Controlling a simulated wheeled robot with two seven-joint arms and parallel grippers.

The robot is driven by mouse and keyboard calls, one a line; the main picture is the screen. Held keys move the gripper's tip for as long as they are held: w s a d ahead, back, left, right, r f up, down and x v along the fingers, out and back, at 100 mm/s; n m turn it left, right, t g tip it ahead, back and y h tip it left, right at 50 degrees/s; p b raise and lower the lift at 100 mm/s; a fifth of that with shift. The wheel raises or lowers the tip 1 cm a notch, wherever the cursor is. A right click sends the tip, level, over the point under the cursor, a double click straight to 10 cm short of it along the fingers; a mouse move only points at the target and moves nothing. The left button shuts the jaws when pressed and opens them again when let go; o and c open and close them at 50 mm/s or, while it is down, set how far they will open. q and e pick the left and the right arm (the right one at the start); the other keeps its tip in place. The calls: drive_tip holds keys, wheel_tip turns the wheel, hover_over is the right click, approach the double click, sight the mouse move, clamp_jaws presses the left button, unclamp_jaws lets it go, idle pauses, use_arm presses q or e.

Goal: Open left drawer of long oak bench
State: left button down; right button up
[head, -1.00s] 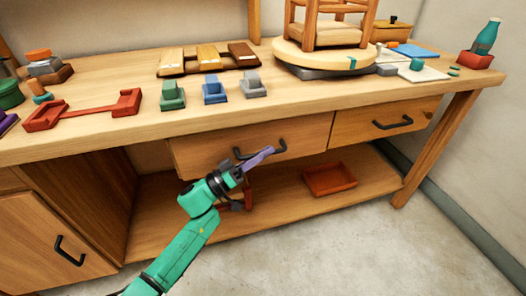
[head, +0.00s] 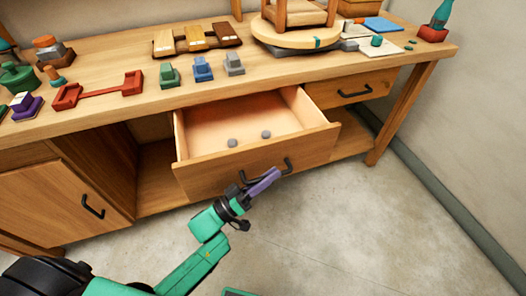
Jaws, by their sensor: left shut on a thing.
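The long oak bench (head: 100,123) spans the head view. Its left drawer (head: 200,179) is pulled well out, with its pale inside showing. Two small grey round things (head: 233,143) lie on the drawer floor. My left gripper (head: 262,184) is at the dark handle (head: 287,166) on the drawer front, shut on it; a purple finger lies across the handle and hides part of it. The right drawer (head: 345,90) is closed. My right gripper is not in view.
A cabinet door with a dark handle (head: 92,207) is at the lower left. The bench top holds coloured blocks, a red double-ended holder (head: 98,92) and a chair on a round turntable (head: 290,36). The concrete floor (head: 330,230) in front is clear.

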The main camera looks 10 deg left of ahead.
use_arm(q)
drive_tip(key=shift+s+d+p, duration=0.3)
drive_tip(key=shift+s+d, duration=0.25)
drive_tip(key=shift+s, duration=0.3)
drive_tip(key=shift+s+d+p, duration=0.3)
drive_tip(key=shift+s+d, duration=0.2)
drive_tip(key=shift+s, duration=0.35)
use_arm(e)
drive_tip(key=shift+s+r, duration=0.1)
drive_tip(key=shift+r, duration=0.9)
use_arm(q)
drive_tip(key=c, duration=0.8)
unclamp_jaws()
drive_tip(key=shift+c, duration=0.2)
drive_tip(key=shift+f, duration=0.1)
drive_tip(key=b+v, duration=0.1)
drive_tip(key=v, duration=1.3)
drive_tip(key=shift+s, duration=0.2)
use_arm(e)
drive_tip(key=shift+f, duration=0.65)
use_arm(q)
drive_tip(key=shift+a+f, duration=0.15)
